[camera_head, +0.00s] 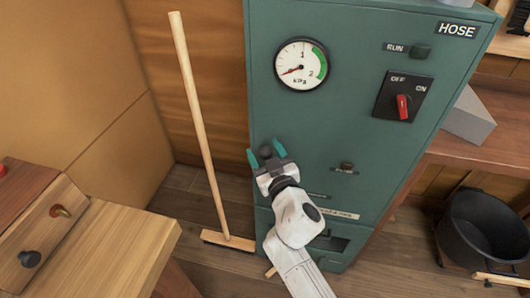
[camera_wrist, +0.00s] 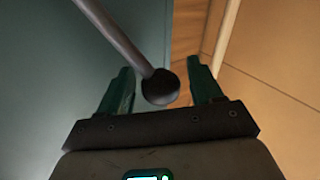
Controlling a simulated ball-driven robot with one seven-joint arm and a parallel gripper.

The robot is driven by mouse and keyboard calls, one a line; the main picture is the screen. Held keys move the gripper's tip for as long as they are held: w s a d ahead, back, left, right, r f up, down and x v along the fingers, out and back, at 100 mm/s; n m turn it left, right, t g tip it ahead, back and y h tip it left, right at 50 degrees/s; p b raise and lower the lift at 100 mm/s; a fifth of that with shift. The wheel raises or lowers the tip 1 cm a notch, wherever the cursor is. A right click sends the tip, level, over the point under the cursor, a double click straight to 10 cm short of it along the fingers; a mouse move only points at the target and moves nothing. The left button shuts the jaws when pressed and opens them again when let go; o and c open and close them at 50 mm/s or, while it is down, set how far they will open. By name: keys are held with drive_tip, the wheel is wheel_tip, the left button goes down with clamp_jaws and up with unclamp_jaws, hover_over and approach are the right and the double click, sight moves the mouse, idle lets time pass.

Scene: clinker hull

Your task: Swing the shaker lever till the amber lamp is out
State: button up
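The shaker lever (camera_wrist: 118,38) is a grey rod with a dark ball knob (camera_wrist: 160,87) in the wrist view. The knob sits between my gripper's two teal fingers, with gaps on both sides. My gripper (camera_head: 266,153) is open at the left side of the green cabinet (camera_head: 330,120) in the head view. In that view the knob shows as a dark ball at the fingers, and the rod is hidden or hard to make out. A small brownish lamp (camera_head: 346,167) on the cabinet front looks dull, with no clear amber glow. Its label is too small to read.
The cabinet carries a gauge (camera_head: 301,63) with its needle low, a dark RUN lamp (camera_head: 421,53) and a red rotary switch (camera_head: 403,107). A broom (camera_head: 200,120) leans left of my gripper. A wooden bench (camera_head: 105,250) is at lower left, a black bucket (camera_head: 485,235) at right.

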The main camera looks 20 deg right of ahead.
clamp_jaws()
idle(0.4)
